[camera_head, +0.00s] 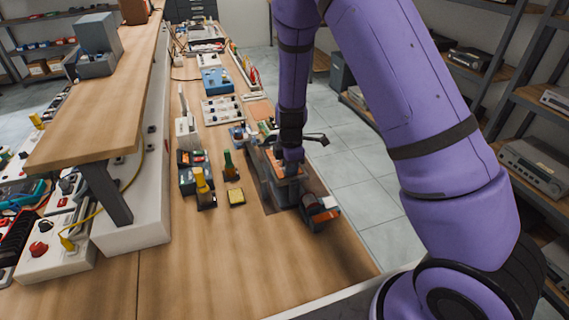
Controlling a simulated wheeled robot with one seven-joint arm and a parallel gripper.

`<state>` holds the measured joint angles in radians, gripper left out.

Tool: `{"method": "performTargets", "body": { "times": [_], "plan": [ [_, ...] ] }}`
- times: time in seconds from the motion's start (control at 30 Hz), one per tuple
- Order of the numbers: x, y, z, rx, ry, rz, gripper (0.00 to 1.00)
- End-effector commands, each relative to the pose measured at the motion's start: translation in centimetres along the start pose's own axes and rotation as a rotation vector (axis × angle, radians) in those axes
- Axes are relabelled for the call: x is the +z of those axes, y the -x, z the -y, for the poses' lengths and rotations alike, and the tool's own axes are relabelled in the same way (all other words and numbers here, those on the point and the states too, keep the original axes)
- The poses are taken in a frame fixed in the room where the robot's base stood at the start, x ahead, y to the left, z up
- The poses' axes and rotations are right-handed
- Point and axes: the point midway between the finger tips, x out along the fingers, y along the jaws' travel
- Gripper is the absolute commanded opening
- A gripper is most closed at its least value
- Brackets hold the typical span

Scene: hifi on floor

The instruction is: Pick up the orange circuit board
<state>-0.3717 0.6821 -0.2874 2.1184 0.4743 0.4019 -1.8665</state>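An orange piece (279,157), which looks like the circuit board, sits on top of a grey block-like device on the bench. My purple arm comes down from above to it. My gripper (291,156) is at the orange piece and covers part of it. Its fingers are too small and dark to tell whether they are open or shut, or whether they touch the board.
The wooden bench (190,265) is bare at the front. A red and black tool (320,213) lies at its right edge. Small yellow and green items (236,197) stand left of the device. A raised shelf (100,110) runs along the left.

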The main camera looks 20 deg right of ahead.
Motion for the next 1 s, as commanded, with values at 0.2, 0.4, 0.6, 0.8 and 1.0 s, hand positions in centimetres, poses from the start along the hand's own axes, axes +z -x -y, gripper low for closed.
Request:
{"method": "performTargets", "body": {
  "times": [0.2,0.4,0.6,0.8,1.0],
  "plan": [
    [0.0,0.0,0.0,0.001,0.000,0.000,0.00],
    [0.0,0.4,0.0,0.001,0.000,-0.001,0.00],
    [0.0,1.7,0.0,0.002,0.000,-0.001,0.00],
    [0.0,3.4,0.0,0.002,0.000,-0.001,0.00],
    [-0.5,3.7,1.7,0.000,0.000,0.000,0.00]
  ]
}}
